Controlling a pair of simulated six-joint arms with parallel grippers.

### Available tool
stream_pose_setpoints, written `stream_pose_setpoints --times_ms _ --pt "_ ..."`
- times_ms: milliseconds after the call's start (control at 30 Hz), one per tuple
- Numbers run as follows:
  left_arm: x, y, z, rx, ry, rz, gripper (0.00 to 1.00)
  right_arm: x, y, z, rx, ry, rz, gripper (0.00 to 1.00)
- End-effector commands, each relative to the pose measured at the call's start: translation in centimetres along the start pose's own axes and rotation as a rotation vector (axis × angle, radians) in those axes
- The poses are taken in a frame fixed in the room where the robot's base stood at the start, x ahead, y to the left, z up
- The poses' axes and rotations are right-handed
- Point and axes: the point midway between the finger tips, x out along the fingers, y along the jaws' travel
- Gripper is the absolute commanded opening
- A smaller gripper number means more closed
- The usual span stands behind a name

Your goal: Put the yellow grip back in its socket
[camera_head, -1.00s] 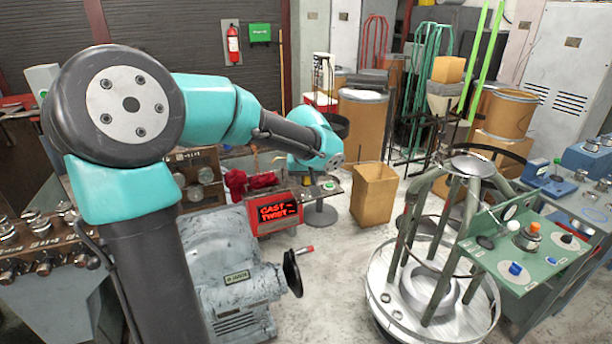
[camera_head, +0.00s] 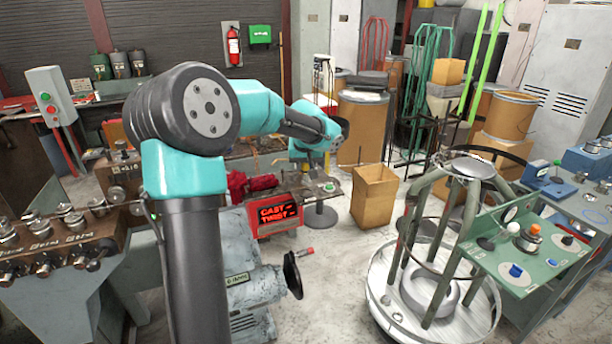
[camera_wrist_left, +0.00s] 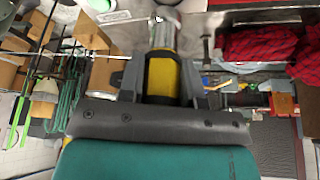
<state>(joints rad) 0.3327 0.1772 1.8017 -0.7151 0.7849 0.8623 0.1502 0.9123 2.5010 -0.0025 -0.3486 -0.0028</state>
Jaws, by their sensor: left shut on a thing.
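In the left wrist view, my left gripper (camera_wrist_left: 162,62) is shut on the yellow grip (camera_wrist_left: 162,80), with one finger on each side. The grip is a yellow cylinder with a shiny metal end (camera_wrist_left: 164,30) pointing away from the gripper. In the head view my left arm reaches across to the middle, above the floor near the cardboard box; its fingers and the grip are hidden there behind the wrist. I cannot pick out the grip's socket in either view. My right gripper is not in view.
A red display box (camera_head: 278,213) sits below my left forearm, with a red cloth (camera_head: 250,184) beside it. An open cardboard box (camera_head: 374,195) stands right of it. A green control panel (camera_head: 528,252) and round metal frame (camera_head: 432,290) stand at right. Floor between is open.

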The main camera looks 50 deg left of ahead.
Motion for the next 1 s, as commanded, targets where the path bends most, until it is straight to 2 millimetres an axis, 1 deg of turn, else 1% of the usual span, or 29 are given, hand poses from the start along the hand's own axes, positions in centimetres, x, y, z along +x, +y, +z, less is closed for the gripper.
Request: stream_pose_setpoints --times_ms 100,233,700,733,1000 --pt "1.5 0.0 0.8 0.001 -0.004 -0.001 0.00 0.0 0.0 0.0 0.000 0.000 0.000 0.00" --pt "2.8 0.0 1.3 0.001 -0.003 -0.001 0.00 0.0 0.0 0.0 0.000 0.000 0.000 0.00" --pt "3.4 0.0 1.6 0.001 -0.002 0.000 0.00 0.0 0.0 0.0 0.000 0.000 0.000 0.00" --pt "3.5 0.0 1.6 0.002 -0.002 0.000 0.33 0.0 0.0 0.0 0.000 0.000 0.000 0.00" --pt "3.4 0.0 1.6 0.001 -0.002 0.000 0.57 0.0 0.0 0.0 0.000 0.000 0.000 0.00"
